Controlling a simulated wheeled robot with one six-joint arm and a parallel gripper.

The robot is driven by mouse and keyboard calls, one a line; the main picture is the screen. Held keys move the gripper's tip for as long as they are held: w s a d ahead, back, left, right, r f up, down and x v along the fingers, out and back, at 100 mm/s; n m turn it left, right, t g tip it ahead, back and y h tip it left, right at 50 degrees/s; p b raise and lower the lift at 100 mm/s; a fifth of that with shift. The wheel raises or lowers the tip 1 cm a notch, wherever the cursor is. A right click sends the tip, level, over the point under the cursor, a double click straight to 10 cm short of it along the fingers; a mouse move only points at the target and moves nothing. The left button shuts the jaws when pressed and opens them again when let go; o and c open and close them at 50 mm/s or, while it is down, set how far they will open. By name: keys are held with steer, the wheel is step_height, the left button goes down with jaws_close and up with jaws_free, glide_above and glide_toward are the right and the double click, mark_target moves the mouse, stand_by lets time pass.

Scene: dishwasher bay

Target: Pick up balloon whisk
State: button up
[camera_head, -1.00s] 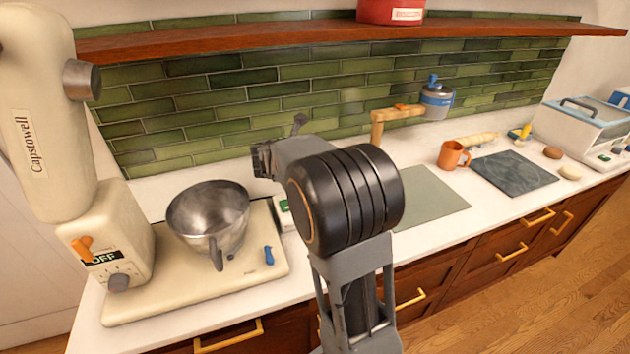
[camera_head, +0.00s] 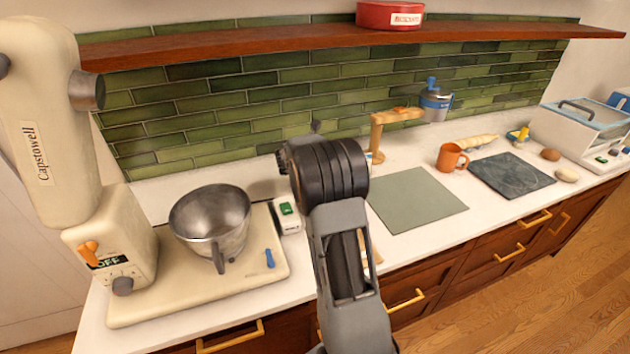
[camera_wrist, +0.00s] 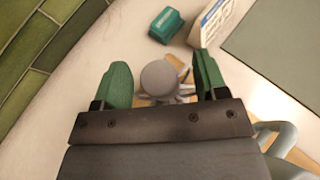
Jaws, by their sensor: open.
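In the wrist view, my gripper (camera_wrist: 161,65) is open, its two green fingers apart. Between them, from above, shows a grey round knob with thin grey prongs spreading at its base; it looks like the top of the balloon whisk (camera_wrist: 160,78). The fingers stand on either side of it, with a gap visible on both sides. Its lower part is hidden behind the knob and my gripper body. In the head view my arm hides the whisk and the fingers.
A teal block (camera_wrist: 166,25) and a white box (camera_wrist: 216,22) lie just beyond the fingers. Pale grey loops (camera_wrist: 280,132) show at lower right. The green mat (camera_head: 415,200) is right of my arm. The mixer (camera_head: 112,235) and steel bowl (camera_head: 210,220) stand left.

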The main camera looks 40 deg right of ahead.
steer(key=shift+d+f, duration=0.1)
jaws_close()
stand_by(0.6)
